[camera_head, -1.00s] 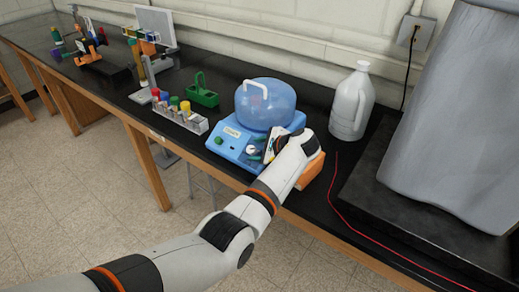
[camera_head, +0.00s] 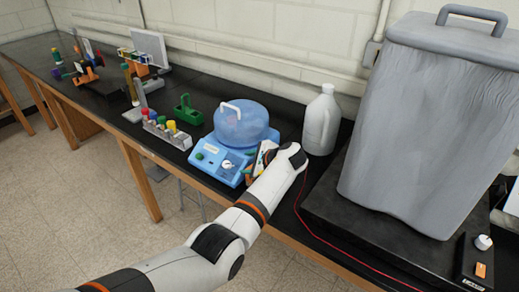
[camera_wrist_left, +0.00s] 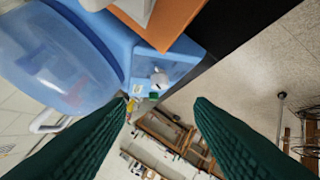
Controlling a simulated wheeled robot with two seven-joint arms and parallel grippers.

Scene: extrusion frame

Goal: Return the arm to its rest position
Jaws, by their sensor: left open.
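My left arm reaches in from the bottom left in the head view, with its wrist just right of the blue centrifuge (camera_head: 222,170). The left gripper (camera_head: 255,166) is at the front right of that machine and is small and partly hidden by its own hand. In the left wrist view, the two dark green fingers of the left gripper (camera_wrist_left: 161,102) stand wide apart with nothing held between them. The blue machine body (camera_wrist_left: 140,60) and its clear domed lid (camera_wrist_left: 55,55) lie at upper left, close to the fingers. My right gripper is not in view.
An orange surface (camera_wrist_left: 170,18) is close beside the machine in the wrist view. A tube rack (camera_head: 172,135), green carrier (camera_head: 187,110) and white jug (camera_head: 321,122) stand on the black bench. A large grey bin (camera_head: 425,120) fills the right. Floor in front is open.

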